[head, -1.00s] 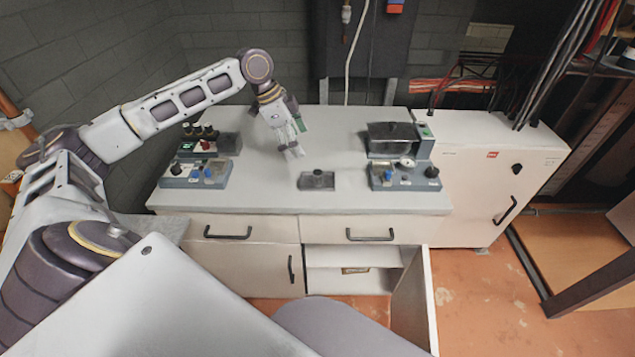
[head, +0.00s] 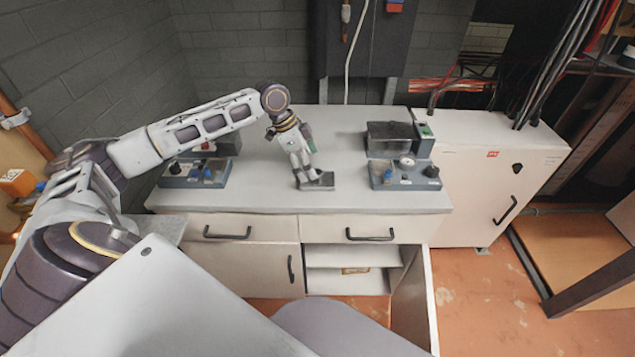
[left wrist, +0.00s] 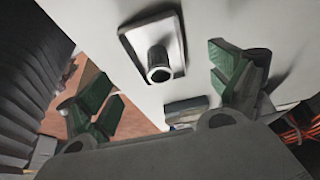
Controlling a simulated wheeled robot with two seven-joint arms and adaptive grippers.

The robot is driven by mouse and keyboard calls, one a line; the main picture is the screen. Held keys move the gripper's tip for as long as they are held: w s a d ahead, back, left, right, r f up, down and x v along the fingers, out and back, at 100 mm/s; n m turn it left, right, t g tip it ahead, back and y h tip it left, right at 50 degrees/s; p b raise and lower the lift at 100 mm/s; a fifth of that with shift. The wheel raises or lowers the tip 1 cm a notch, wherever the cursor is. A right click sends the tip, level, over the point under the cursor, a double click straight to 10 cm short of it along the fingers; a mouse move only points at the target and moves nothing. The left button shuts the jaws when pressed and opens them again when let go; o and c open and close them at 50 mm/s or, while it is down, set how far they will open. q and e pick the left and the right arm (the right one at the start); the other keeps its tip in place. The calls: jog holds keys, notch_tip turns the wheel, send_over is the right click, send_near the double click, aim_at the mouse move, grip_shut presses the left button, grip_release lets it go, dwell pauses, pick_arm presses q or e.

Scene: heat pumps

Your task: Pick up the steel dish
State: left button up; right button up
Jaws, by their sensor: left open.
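The steel dish (head: 325,181) is a small, dark grey, square piece on the countertop, near its front edge. In the left wrist view the dish (left wrist: 141,32) shows a flat square base with a short round post in its middle. My left gripper (head: 305,182) points down at the dish from above and hides its left part in the head view. In the left wrist view my gripper's green fingers (left wrist: 168,88) are wide apart, with the post showing between and beyond them. Nothing is held. I cannot tell how high the fingertips are. My right gripper is not in view.
The pale countertop (head: 260,190) is clear around the dish. A blue-grey device with knobs (head: 405,175) stands to its right, another (head: 196,172) at the left. An open cabinet door (head: 412,300) sticks out below. A white cabinet (head: 500,165) stands at right.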

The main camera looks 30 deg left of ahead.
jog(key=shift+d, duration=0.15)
pick_arm(q)
jog(key=shift+f, duration=0.1)
jog(key=shift+d+f, duration=0.15)
jog(key=shift+f, duration=0.4)
jog(key=x, duration=0.2)
jog(key=shift+d+f, duration=0.1)
jog(key=shift+f, duration=0.3)
jog(key=shift+d+f, duration=0.1)
jog(key=shift+f, duration=0.25)
jog(key=shift+w+f, duration=0.1)
jog(key=shift+f, duration=0.1)
jog(key=c, duration=1.2)
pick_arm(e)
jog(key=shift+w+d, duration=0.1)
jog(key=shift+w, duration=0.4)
pick_arm(q)
jog(key=shift+r, duration=0.2)
jog(key=shift+c, duration=0.2)
